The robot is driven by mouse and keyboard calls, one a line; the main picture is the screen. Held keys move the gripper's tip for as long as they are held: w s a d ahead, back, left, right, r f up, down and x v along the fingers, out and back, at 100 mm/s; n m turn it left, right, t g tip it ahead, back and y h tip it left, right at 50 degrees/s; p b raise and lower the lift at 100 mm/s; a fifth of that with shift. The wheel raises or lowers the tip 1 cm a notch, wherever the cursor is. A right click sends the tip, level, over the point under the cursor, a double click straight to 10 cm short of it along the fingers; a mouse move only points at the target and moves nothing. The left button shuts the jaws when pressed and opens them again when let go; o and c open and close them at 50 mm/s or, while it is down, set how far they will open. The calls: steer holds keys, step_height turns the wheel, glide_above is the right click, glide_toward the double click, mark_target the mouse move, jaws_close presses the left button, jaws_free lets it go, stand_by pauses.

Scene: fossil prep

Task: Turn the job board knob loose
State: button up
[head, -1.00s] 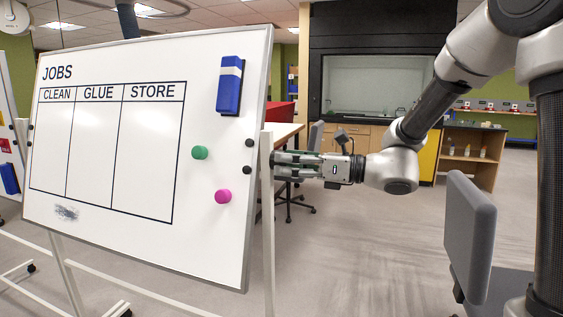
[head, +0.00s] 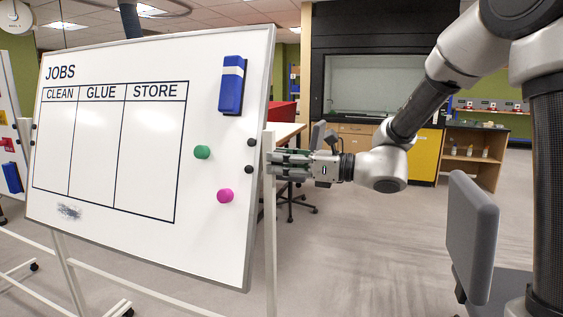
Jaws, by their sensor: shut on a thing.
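The job board (head: 90,225) is a white board headed JOBS with CLEAN, GLUE and STORE columns, held tilted in a white stand (head: 268,230). My gripper (head: 272,164) is at the stand's right post, level with the middle of the board's right edge, pointing left. It is shut on the job board knob, which the fingers and post hide. Two black round pieces show at the board's right edge, an upper one (head: 252,143) and a lower one (head: 249,169), just left of the fingertips.
A green magnet (head: 202,152), a pink magnet (head: 225,196) and a blue eraser (head: 231,85) are on the board. A grey chair (head: 472,225) stands at the right. The floor (head: 370,250) between board and chair is clear.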

steer(key=shift+n, duration=0.9)
steer(key=o, duration=1)
steer(key=v, duration=1.2)
